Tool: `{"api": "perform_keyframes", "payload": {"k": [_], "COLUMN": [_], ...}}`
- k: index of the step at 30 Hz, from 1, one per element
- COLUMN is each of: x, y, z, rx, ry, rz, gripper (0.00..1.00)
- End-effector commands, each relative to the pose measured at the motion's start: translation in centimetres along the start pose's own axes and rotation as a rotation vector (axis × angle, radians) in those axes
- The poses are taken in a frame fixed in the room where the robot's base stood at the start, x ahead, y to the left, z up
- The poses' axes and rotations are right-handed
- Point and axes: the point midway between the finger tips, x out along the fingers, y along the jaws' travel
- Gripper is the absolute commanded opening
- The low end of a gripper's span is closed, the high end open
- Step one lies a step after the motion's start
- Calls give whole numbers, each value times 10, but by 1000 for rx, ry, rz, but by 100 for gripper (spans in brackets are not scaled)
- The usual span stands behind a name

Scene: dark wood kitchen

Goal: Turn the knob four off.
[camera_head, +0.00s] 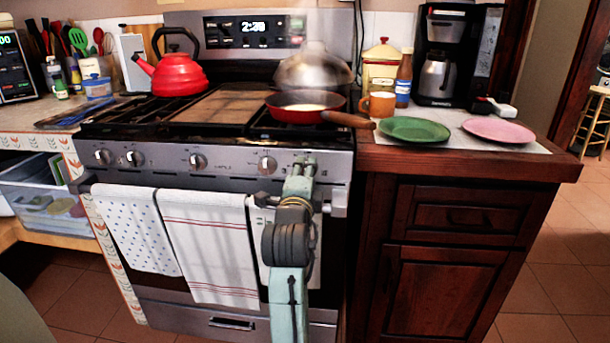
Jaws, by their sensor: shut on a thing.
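The stove's front panel carries a row of round silver knobs. From the left, they are the first knob (102,156), the second knob (135,158), the third knob (198,161) and the fourth visible knob (267,164). My gripper (302,165) is at the right part of the panel, just right of that last visible knob. It is shut on what seems to be another knob, which my fingers hide. I cannot read knob numbers or tell which way the hidden knob points.
A red kettle (172,74) and a red pan (298,112) stand on the stove. The pan's wooden handle reaches right over the counter. Below the panel, towels (207,240) hang from the oven handle. An orange mug (381,104) and green plate (419,130) are on the right counter.

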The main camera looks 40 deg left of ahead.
Motion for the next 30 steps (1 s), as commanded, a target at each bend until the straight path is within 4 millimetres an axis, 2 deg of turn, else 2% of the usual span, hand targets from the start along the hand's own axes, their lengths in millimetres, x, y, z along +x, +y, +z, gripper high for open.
{"api": "perform_keyframes", "payload": {"k": [6,7,15,25,30], "x": [0,0,0,-2,-21], "y": [-2,-2,-1,0,0], "z": [-1,-1,-1,0,0], "rx": [3,3,1,0,-1], "ry": [2,2,1,0,0], "rz": [-3,-3,-1,-1,-1], "gripper": [3,33,51,51,51]}}
